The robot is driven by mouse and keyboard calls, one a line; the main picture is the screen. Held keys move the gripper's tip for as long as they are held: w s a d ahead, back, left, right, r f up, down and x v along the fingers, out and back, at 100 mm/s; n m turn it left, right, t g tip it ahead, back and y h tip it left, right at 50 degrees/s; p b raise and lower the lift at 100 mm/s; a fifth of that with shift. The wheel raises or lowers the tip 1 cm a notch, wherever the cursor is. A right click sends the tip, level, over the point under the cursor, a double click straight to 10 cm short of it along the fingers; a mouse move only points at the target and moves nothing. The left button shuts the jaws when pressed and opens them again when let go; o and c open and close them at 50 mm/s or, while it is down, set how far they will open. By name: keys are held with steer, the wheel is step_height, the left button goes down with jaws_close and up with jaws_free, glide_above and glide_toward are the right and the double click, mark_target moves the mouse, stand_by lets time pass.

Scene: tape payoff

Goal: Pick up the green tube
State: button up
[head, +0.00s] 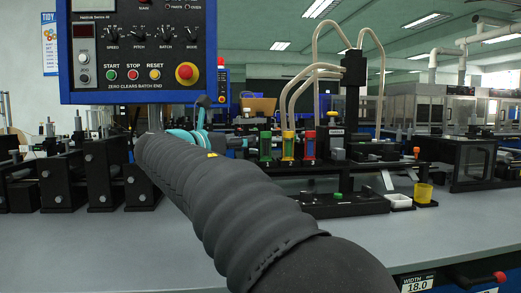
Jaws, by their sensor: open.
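A green tube-like piece (265,146) stands upright on the dark machine fixture, just right of my arm's far end.
A blue-framed control panel (137,48) hangs at the upper left. Black roller blocks (90,175) stand at the left. The grey bench top (420,240) is clear in front.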

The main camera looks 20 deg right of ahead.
mark_target(263, 136)
steer(key=x, duration=1.1)
steer(key=shift+s+d, duration=0.1)
steer(key=shift+d, duration=0.3)
jaws_close()
